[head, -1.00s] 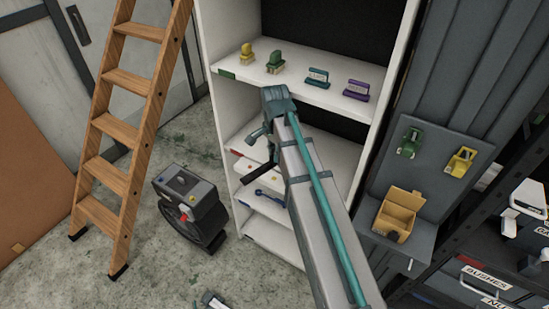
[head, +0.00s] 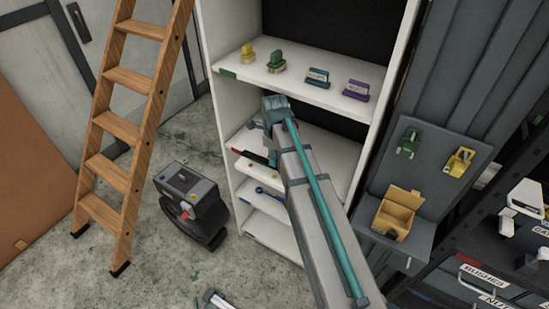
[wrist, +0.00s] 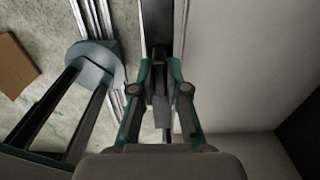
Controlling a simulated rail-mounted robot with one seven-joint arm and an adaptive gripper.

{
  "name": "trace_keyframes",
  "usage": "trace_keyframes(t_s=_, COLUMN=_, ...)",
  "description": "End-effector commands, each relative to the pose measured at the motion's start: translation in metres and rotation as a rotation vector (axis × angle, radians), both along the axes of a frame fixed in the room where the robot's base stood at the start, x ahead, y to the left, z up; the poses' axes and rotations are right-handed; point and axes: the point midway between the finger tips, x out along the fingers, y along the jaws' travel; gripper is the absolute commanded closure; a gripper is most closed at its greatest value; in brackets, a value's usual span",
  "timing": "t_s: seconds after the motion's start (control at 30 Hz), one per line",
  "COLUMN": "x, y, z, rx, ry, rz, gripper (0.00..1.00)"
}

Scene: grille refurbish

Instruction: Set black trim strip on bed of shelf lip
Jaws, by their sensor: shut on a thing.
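My gripper (wrist: 160,72) is shut on the black trim strip (wrist: 157,25) in the wrist view. The dark strip runs away from the fingers toward the top of the picture, along the left side of a pale shelf surface (wrist: 225,60). In the head view, my arm reaches into the white shelf unit at its middle shelf, and the arm largely hides my gripper. The middle shelf's front lip (head: 236,151) shows a red patch and small yellow dots. I cannot tell whether the strip touches the lip.
Yellow, green, teal (head: 317,79) and purple (head: 356,91) labelled items stand on the shelf above. A wooden ladder (head: 117,125) and a black machine (head: 190,200) stand left. A panel with a tan box (head: 397,213) is at right. Floor between ladder and shelf is partly clear.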

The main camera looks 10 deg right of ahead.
Motion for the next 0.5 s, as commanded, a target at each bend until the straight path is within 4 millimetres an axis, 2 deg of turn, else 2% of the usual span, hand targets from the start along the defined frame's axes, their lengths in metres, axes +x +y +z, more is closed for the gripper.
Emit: trace_keyframes(t_s=0.5, x=0.0008, y=0.0001, z=0.0000, rx=0.000, ry=0.000, rz=-0.041, gripper=1.00)
